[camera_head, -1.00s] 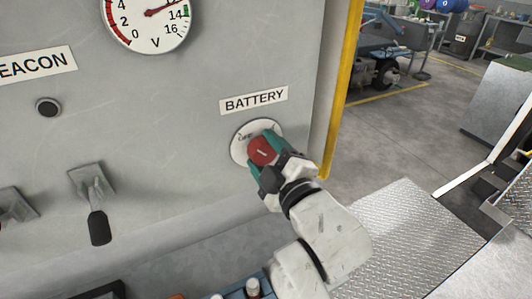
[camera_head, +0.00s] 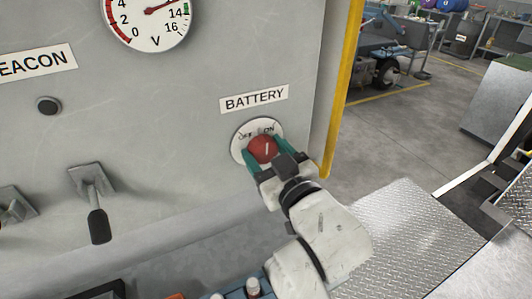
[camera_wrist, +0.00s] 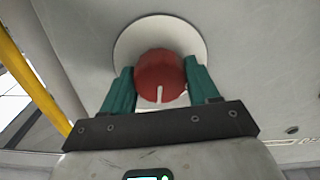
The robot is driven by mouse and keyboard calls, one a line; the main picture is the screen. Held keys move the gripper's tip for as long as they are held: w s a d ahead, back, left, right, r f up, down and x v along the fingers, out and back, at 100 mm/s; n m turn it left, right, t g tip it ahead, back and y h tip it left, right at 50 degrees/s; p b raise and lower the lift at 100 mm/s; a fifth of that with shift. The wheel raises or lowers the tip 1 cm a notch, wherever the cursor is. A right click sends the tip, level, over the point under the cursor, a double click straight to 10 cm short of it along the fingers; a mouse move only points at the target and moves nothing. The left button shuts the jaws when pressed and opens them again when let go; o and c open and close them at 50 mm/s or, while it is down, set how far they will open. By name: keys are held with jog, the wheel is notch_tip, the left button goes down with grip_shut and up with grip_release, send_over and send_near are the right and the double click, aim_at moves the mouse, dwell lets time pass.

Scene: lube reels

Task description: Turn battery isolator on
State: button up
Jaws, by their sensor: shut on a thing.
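The battery isolator is a round red knob (camera_head: 263,149) with a white pointer line, on a white disc (camera_head: 240,137) marked OFF and ON under the BATTERY label (camera_head: 254,99). In the head view the pointer line stands nearly upright, leaning toward the ON mark. My gripper (camera_head: 262,158) is shut on the knob, with one green finger on each side. In the wrist view the red knob (camera_wrist: 160,78) sits between the two green fingers (camera_wrist: 161,90), and its white line shows on the face. The lower part of the disc is hidden by my gripper.
The grey panel carries a volt gauge (camera_head: 148,18), a black button (camera_head: 48,106) and a lever with a black grip (camera_head: 98,226). A yellow post (camera_head: 341,90) edges the panel on the right. A tread-plate step (camera_head: 405,235) lies lower right.

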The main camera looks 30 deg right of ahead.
jog(key=m, duration=0.3)
jog(key=shift+f+m, duration=0.3)
jog(key=shift+m, duration=0.1)
jog(key=m+b, duration=0.1)
jog(key=m, duration=0.3)
jog(key=shift+a+m, duration=0.1)
jog(key=shift+m, duration=0.2)
jog(key=o, duration=0.7)
jog(key=shift+c, duration=0.2)
jog(key=o, duration=0.4)
jog(key=shift+r, duration=0.1)
jog(key=shift+c, duration=0.2)
jog(key=shift+s+r, duration=0.1)
